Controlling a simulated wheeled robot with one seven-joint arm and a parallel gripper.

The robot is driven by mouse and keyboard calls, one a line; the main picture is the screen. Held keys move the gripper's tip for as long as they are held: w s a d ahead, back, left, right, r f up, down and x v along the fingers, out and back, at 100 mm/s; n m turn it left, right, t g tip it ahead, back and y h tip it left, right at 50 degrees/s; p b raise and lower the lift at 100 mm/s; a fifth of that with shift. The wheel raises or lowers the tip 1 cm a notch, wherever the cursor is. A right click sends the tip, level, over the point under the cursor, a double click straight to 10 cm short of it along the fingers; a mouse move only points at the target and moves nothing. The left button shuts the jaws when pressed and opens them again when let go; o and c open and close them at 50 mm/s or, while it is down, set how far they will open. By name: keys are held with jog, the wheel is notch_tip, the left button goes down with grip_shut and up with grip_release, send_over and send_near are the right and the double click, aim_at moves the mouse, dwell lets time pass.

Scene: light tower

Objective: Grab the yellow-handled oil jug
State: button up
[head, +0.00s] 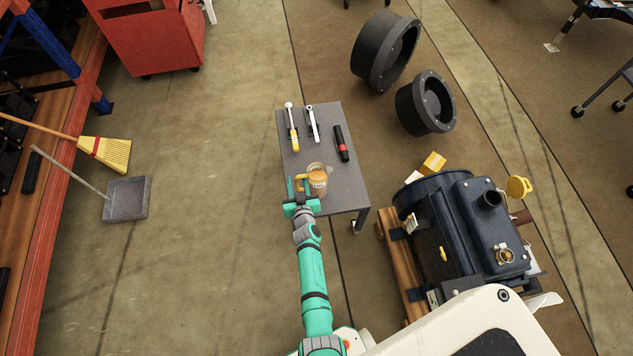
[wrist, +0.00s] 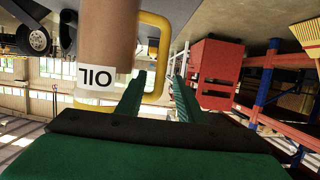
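The oil jug (head: 317,181) stands on the near end of a small grey table (head: 336,196). It is see-through with amber contents, and its yellow handle (head: 299,183) points left. My gripper (head: 298,199) is right at the handle side. In the wrist view the jug (wrist: 108,35) appears upside down with a white OIL label. My green fingers (wrist: 160,80) are spread apart there, with the yellow handle (wrist: 165,55) appearing between them in the picture. A gap shows beside the handle, so the fingers are not closed on it. Contact cannot be told.
Two wrenches (head: 313,124) and (head: 292,127), one yellow-handled, and a dark red-and-black tool (head: 341,143) lie farther along the table. A dark blue machine (head: 465,230) stands right of the table. Floor left of the table is clear.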

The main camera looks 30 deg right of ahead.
jog(key=shift+w+d+f, duration=0.2)
jog(key=shift+w+d, duration=0.05)
jog(key=shift+w, duration=0.4)
jog(key=shift+a, duration=0.1)
jog(key=shift+s+d, duration=0.1)
jog(key=shift+d, duration=0.1)
jog(key=c, duration=0.3)
grip_shut()
jog(key=shift+a, duration=0.2)
